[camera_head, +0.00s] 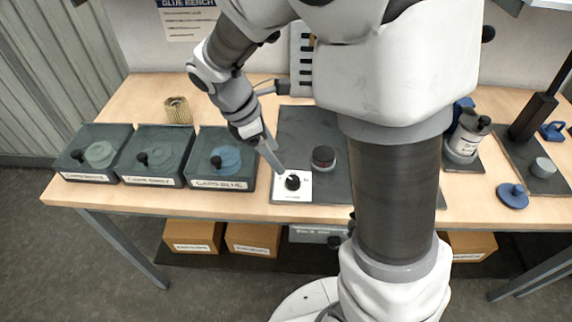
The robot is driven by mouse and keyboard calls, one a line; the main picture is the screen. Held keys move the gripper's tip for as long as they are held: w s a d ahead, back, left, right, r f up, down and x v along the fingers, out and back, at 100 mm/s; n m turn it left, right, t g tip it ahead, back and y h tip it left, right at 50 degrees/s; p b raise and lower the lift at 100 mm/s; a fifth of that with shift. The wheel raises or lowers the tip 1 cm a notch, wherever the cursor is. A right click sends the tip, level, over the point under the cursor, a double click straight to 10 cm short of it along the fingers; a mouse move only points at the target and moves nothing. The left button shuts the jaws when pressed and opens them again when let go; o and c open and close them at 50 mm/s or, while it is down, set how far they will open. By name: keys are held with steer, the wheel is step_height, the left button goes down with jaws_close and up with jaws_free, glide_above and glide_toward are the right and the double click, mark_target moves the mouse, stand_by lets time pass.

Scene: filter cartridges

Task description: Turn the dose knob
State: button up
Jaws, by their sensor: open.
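The dose knob (292,183) is a small black knob on a white square plate (304,193) at the front left of a dark mat. My gripper (277,166) reaches down from the upper left, with its fingertips close above and just left of the knob. The gripper is open. Whether a finger touches the knob, I cannot tell. The knob's top is in view, but its pointer direction is too small to read.
A dark round pot (323,158) stands right of the plate on the dark mat (298,122). Three dark bins (222,182) with labels line the left. A pleated filter (178,110) stands behind them. A blue lid (512,196) lies at right. My arm hides the middle of the table.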

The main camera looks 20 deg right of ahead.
mark_target(293, 180)
steer(key=b+x, duration=0.2)
steer(key=x, duration=0.8)
steer(key=shift+d, duration=0.1)
jaws_close()
